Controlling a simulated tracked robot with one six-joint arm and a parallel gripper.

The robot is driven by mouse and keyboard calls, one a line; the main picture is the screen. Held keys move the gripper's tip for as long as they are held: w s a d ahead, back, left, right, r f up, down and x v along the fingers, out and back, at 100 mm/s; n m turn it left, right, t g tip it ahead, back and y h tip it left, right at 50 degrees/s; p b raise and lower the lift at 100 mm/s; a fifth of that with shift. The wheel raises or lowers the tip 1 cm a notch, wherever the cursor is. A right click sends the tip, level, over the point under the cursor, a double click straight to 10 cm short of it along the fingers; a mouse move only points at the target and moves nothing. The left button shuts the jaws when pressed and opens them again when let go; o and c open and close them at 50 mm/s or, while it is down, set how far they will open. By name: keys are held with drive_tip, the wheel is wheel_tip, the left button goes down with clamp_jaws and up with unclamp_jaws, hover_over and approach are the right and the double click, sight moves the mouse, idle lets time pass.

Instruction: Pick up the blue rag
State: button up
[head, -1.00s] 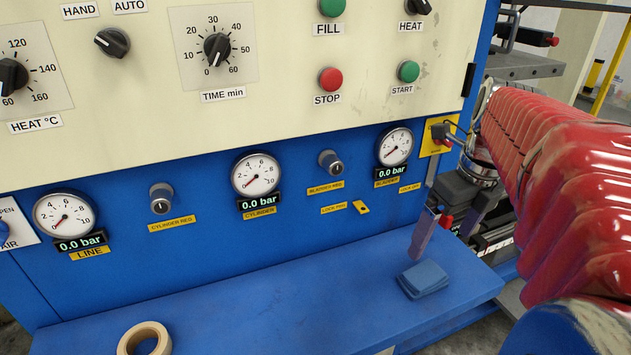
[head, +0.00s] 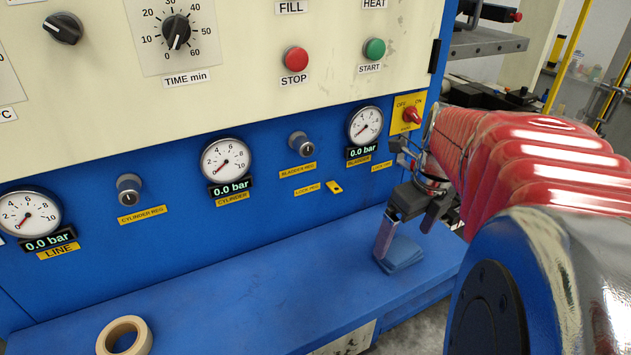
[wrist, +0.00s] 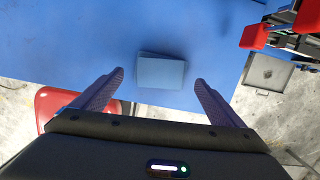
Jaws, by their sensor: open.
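The blue rag (head: 403,256) is a folded, flat blue-grey pad lying on the blue shelf (head: 250,290) near its right end. In the wrist view the rag (wrist: 160,73) lies just ahead of the fingertips, centred between them. My gripper (head: 408,232) is open and empty, pointing down, close to the rag; one finger partly overlaps the rag in the head view. In the wrist view my gripper (wrist: 158,80) has its two fingers spread wider than the rag, one on each side. I cannot tell the exact height above the shelf.
A tape roll (head: 124,336) lies on the shelf at left. The control panel with gauges (head: 227,161) rises behind the shelf. A red and yellow switch (head: 411,115) is close to my wrist. A red object (wrist: 60,105) is below the shelf edge in the wrist view.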

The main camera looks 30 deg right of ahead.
sight(400, 249)
drive_tip(key=shift+w+f, duration=0.2)
drive_tip(key=shift+f, duration=1.7)
drive_tip(key=shift+c, duration=0.4)
drive_tip(key=c, duration=1.1)
